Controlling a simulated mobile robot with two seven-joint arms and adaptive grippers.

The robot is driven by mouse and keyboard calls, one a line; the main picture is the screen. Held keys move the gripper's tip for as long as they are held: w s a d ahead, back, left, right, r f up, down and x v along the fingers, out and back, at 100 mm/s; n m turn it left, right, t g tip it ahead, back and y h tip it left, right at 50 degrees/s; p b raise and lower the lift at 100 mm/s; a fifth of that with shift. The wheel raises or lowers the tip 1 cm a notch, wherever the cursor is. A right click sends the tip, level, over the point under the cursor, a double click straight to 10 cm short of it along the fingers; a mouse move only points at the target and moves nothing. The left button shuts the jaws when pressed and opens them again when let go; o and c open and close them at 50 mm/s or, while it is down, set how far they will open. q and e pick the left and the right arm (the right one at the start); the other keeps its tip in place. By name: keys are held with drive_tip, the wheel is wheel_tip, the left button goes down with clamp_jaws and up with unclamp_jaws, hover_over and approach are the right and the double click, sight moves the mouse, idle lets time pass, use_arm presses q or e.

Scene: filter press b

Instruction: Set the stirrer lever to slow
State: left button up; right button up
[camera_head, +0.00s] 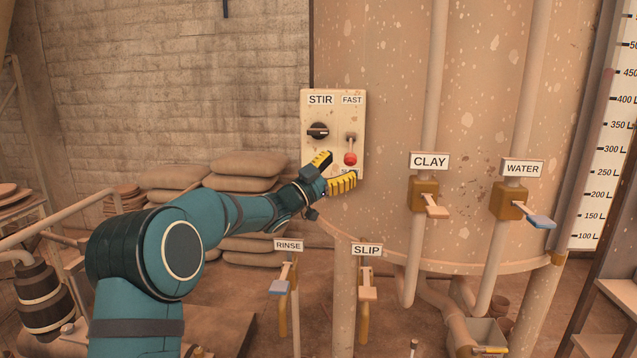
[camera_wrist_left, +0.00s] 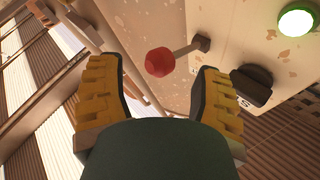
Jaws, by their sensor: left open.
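The cream STIR panel (camera_head: 334,105) is fixed to the tank in the head view. Its stirrer lever has a red ball (camera_head: 350,159) below its pivot, under the FAST label (camera_head: 352,100). A lower label is mostly hidden by my gripper. My left gripper (camera_head: 337,169), with yellow and black fingers, is open just below and left of the ball. In the left wrist view, the red ball (camera_wrist_left: 160,62) and its rod show in the gap between the open fingers (camera_wrist_left: 160,75), with neither finger visibly touching it. My right gripper is out of view.
A black rotary knob (camera_head: 318,131) is left of the lever; a lit green-white disc (camera_wrist_left: 297,22) shows in the wrist view. CLAY (camera_head: 428,195) and WATER (camera_head: 510,200) valves are to the right. RINSE (camera_head: 284,278) and SLIP (camera_head: 367,280) valves hang below.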

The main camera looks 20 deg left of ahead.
use_arm(q)
drive_tip(key=v, duration=0.8)
drive_tip(key=shift+s, duration=0.1)
